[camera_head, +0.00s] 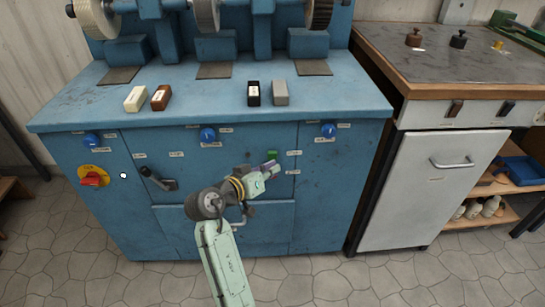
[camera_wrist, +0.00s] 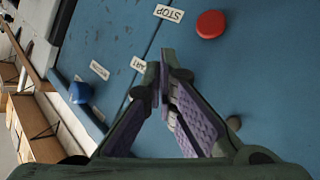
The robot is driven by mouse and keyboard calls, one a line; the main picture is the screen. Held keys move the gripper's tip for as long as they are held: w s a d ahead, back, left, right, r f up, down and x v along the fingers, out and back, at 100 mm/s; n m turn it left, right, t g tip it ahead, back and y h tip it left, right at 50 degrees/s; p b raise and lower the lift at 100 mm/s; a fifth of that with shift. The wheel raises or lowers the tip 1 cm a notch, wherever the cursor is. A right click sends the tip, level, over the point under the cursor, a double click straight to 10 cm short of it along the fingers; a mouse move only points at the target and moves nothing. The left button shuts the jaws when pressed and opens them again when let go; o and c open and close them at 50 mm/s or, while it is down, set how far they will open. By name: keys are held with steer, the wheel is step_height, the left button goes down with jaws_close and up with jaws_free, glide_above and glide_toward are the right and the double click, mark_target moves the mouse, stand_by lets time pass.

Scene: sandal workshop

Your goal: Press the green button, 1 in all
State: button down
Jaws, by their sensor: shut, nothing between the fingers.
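The green button (camera_head: 271,154) shows as a small green patch on the front of the blue machine cabinet, right at the tip of my gripper (camera_head: 272,166). In the wrist view my gripper (camera_wrist: 164,78) is shut and empty, its fingertips meeting in front of the blue panel. The fingers hide the green button there, beside a label (camera_wrist: 138,64) partly covered and ending in "ART". I cannot tell whether the fingertips touch the button. A red button (camera_wrist: 210,24) with a "STOP" label (camera_wrist: 168,13) is apart from the fingers; in the head view my gripper hides it.
The blue cabinet (camera_head: 170,222) carries blue knobs (camera_head: 329,130), a red switch on yellow (camera_head: 92,178) and a dark lever (camera_head: 160,180). Small blocks (camera_head: 254,93) lie on its top below grinding wheels. A white-fronted cabinet (camera_head: 425,190) stands at right. Tiled floor in front is clear.

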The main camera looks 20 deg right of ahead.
steer(key=shift+w, duration=0.1)
steer(key=shift+w+d, duration=0.15)
steer(key=shift+w, duration=0.15)
steer(key=shift+w+d, duration=0.1)
steer(key=shift+w, duration=0.35)
stand_by(0.7)
steer(key=shift+s, duration=0.1)
steer(key=shift+s+a, duration=0.25)
steer(key=shift+s, duration=0.5)
steer(key=shift+s+a+p, duration=0.15)
steer(key=shift+s+a, duration=0.1)
steer(key=shift+s, duration=0.55)
steer(key=shift+s+a+p, duration=0.1)
steer(key=shift+s+a, duration=0.1)
steer(key=shift+s, duration=0.6)
steer(key=shift+s+a+p, duration=0.15)
steer(key=shift+s+a, duration=0.1)
steer(key=shift+s, duration=0.55)
